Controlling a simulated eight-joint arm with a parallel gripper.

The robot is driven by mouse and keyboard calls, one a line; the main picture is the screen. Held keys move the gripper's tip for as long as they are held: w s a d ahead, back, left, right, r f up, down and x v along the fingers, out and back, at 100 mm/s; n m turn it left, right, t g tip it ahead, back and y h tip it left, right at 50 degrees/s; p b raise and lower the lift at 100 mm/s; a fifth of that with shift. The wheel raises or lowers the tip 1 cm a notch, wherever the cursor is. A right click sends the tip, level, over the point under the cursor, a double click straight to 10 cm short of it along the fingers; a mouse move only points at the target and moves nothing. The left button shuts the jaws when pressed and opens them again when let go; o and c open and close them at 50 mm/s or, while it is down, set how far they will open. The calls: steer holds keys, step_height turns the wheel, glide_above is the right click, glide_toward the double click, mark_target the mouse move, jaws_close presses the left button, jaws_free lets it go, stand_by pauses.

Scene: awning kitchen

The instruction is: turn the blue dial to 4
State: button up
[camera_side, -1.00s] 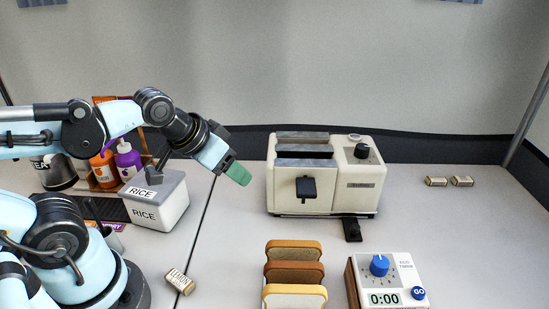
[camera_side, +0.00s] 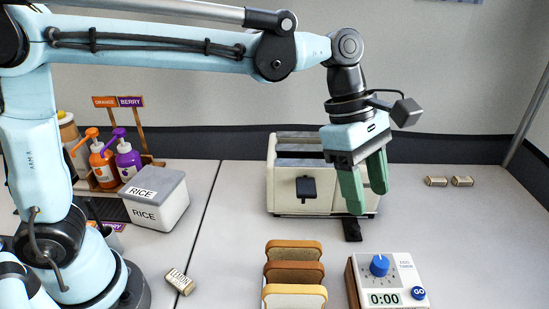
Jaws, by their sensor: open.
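The blue dial (camera_side: 379,265) sits on the face of a white and wooden egg timer (camera_side: 408,270) at the front right. The timer's display (camera_side: 384,298) reads 0:00, and a round blue GO button (camera_side: 418,293) is beside it. The dial's scale marks are too small to read. My gripper (camera_side: 366,203) has green fingers that point down and are apart, with nothing between them. It hangs above and behind the dial, in front of the toaster in the picture, and does not touch the dial.
A cream toaster (camera_side: 290,199) stands behind, partly hidden by my gripper. Bread slices (camera_side: 295,271) stand left of the timer. A rice box (camera_side: 158,197), pump bottles (camera_side: 128,161) and a small labelled cylinder (camera_side: 180,281) are further left. The counter right of the timer is clear.

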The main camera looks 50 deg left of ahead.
mark_target(381, 261)
steer(key=x, duration=1.2)
steer(key=shift+d+f, duration=0.1)
steer(key=shift+d, duration=0.2)
jaws_close()
